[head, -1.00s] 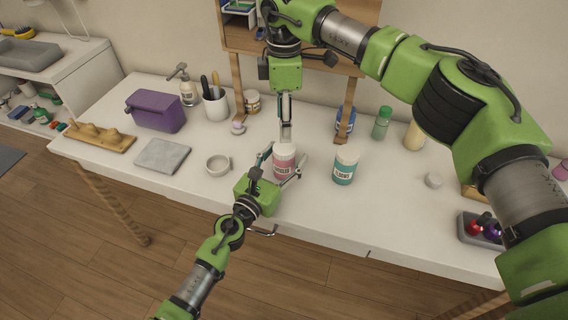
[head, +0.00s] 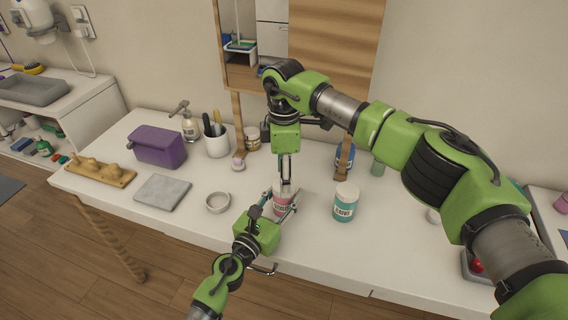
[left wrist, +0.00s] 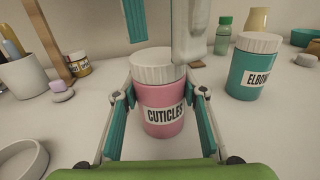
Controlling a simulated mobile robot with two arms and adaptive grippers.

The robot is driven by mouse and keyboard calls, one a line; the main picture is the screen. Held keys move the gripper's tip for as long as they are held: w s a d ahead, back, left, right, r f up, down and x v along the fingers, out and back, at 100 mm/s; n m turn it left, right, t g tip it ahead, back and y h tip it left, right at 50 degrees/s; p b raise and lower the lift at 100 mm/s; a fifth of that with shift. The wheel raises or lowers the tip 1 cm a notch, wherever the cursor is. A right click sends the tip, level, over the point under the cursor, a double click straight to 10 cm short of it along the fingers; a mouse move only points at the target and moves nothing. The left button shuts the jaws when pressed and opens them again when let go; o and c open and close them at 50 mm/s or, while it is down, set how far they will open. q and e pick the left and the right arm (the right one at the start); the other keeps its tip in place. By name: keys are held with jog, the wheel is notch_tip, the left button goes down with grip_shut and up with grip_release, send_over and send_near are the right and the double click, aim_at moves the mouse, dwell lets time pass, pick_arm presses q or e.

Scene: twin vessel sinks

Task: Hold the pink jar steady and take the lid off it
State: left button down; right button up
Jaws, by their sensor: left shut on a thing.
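The pink jar (head: 281,206) labelled CUTICLES stands upright on the white counter. It fills the middle of the left wrist view (left wrist: 162,110), with its white ribbed lid (left wrist: 158,66) on top. My left gripper (head: 280,208) is shut on the jar's body, with teal finger pads on both sides. My right gripper (head: 286,178) points straight down over the lid. In the left wrist view its fingers look apart, one grey finger beside the lid's right edge. Whether it touches the lid is unclear.
A teal ELBOWS jar (head: 346,205) stands to the right. A ring-shaped dish (head: 218,202), grey slab (head: 162,191), purple box (head: 160,147) and white cup (head: 216,142) stand to the left. A wooden-framed cabinet rises behind. The counter's front edge is close to the jar.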

jog(key=shift+f, duration=1.1)
jog(key=c, duration=1.2)
